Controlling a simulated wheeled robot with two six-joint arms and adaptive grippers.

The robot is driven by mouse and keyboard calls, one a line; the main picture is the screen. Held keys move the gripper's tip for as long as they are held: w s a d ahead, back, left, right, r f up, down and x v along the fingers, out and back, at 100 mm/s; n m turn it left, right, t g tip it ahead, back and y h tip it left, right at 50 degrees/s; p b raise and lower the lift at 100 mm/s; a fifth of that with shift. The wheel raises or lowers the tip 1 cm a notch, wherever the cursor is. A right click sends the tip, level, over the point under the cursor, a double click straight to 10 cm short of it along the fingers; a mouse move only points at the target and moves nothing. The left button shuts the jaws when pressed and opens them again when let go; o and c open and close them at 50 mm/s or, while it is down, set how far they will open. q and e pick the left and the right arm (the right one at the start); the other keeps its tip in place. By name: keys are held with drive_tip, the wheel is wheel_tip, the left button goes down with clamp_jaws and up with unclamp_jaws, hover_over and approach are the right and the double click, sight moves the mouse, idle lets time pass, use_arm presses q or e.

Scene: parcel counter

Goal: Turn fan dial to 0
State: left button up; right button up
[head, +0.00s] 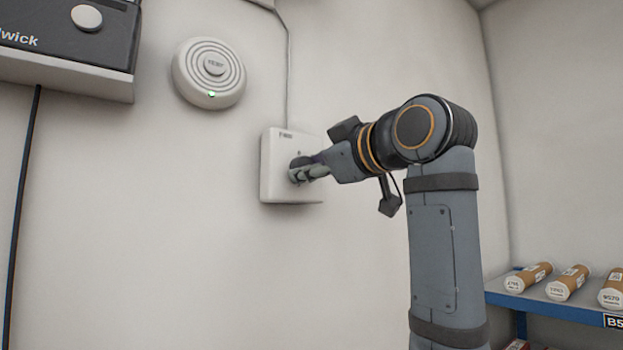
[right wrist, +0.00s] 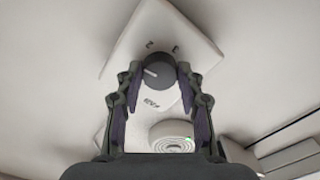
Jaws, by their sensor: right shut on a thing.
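The fan control is a white square box (head: 273,170) on the wall, with small print at its top. Its round dark grey dial (right wrist: 158,71) shows in the right wrist view, with a white pointer line toward the left of that picture. Marks that look like 2 and 3 stand on the box (right wrist: 190,35) above the dial there; I cannot make out a 0. My right gripper (head: 303,173) is shut on the dial. In the right wrist view the gripper (right wrist: 158,76) has a finger on each side of it. My left gripper is not in view.
A round white ringed device (head: 209,74) with a green light is on the wall, up and left of the box. A dark panel (head: 70,45) hangs at the upper left. A blue-edged shelf (head: 560,308) with cardboard tubes stands at the lower right.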

drive_tip(key=shift+r+n+b, duration=0.15)
drive_tip(key=shift+n+b, duration=1.9)
drive_tip(key=shift+n, duration=5.75)
drive_tip(key=o, duration=1.2)
drive_tip(key=shift+c, duration=0.2)
